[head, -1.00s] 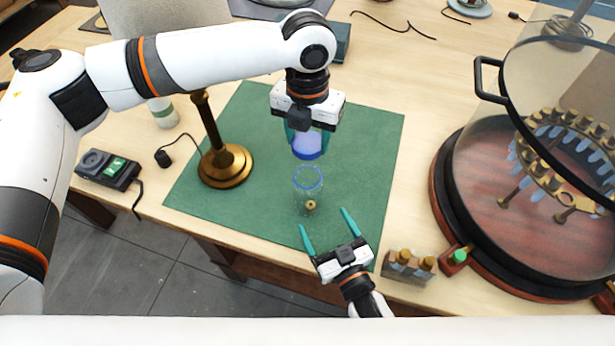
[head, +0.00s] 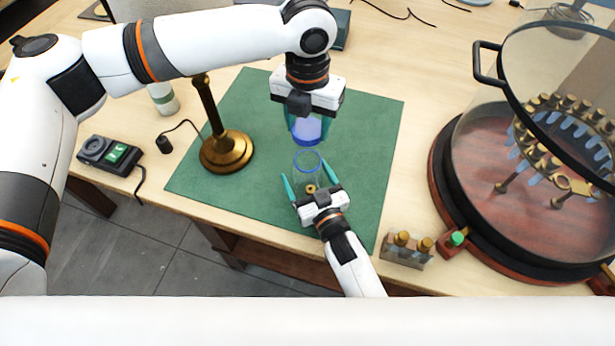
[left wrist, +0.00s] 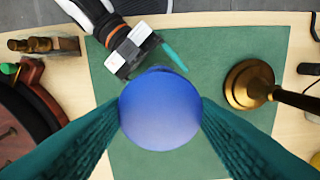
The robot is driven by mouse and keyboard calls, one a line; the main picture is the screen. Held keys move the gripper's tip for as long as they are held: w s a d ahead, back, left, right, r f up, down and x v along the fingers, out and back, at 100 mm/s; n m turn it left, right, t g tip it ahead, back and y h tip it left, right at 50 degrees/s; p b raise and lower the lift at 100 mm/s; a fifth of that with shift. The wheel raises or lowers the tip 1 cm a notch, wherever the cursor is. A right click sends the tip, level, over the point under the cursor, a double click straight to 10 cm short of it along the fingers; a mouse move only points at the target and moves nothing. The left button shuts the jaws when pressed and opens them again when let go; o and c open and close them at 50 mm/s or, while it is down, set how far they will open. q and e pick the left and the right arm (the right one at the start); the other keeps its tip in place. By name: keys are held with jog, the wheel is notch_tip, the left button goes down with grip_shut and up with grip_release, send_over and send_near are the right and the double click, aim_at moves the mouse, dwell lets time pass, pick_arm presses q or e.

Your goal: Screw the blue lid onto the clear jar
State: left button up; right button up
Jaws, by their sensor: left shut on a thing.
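The blue lid (head: 306,130) is held in my left gripper (head: 306,122), above and a little behind the clear jar in the head view. It fills the middle of the left wrist view (left wrist: 160,108), between the two teal fingers. The clear jar (head: 307,166) has a blue rim and stands upright on the green mat (head: 370,130), with a small brass piece (head: 310,189) showing at its bottom. My right gripper (head: 302,190) is open, its fingers on either side of the jar's lower part; I cannot tell whether they touch it. In the left wrist view the lid mostly hides the jar.
A brass lamp stand (head: 228,152) stands on the mat's left part. A black switch box (head: 108,153) lies at the table's left edge. A block with brass pieces (head: 407,250) is at the front right, next to a large round glass-covered case (head: 500,200).

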jog(key=shift+x, duration=0.9)
jog(key=c, duration=1.5)
pick_arm(q)
jog(key=shift+f, duration=2.5)
